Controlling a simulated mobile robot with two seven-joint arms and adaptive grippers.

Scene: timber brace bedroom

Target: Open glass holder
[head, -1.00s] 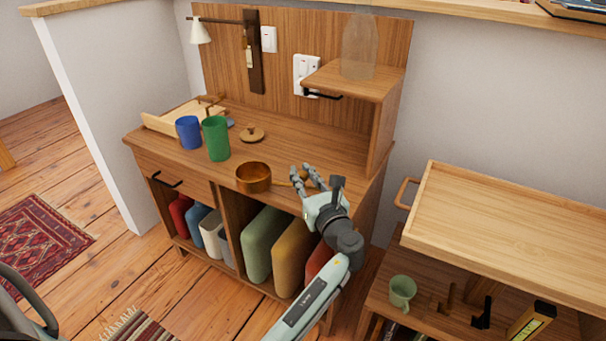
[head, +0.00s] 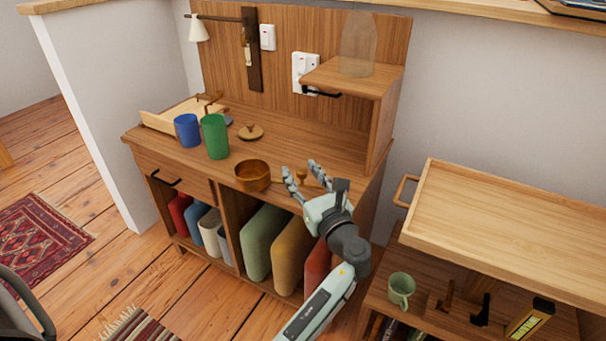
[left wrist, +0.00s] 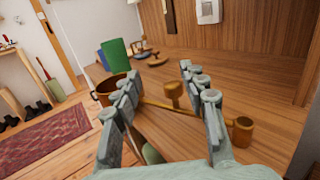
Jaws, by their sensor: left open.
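No part is plainly marked as the glass holder. A wooden wall compartment (head: 345,76) with a black handle (head: 321,93) under its front edge sits at the upper right of the desk. A clear glass dome (head: 357,45) stands on it. My left gripper (head: 302,168) is open and empty over the desk's front right edge, below and in front of that compartment, apart from the handle. In the left wrist view its spread fingers (left wrist: 160,72) frame the desktop and a brass-coloured knobbed piece (left wrist: 172,95). My right gripper is not in view.
A copper pot (head: 252,175), a green cup (head: 214,136), a blue cup (head: 187,130) and a small lid (head: 250,131) stand on the desktop. A drawer handle (head: 167,183) is at the desk's left front. A wooden tray-topped cart (head: 510,215) stands at the right.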

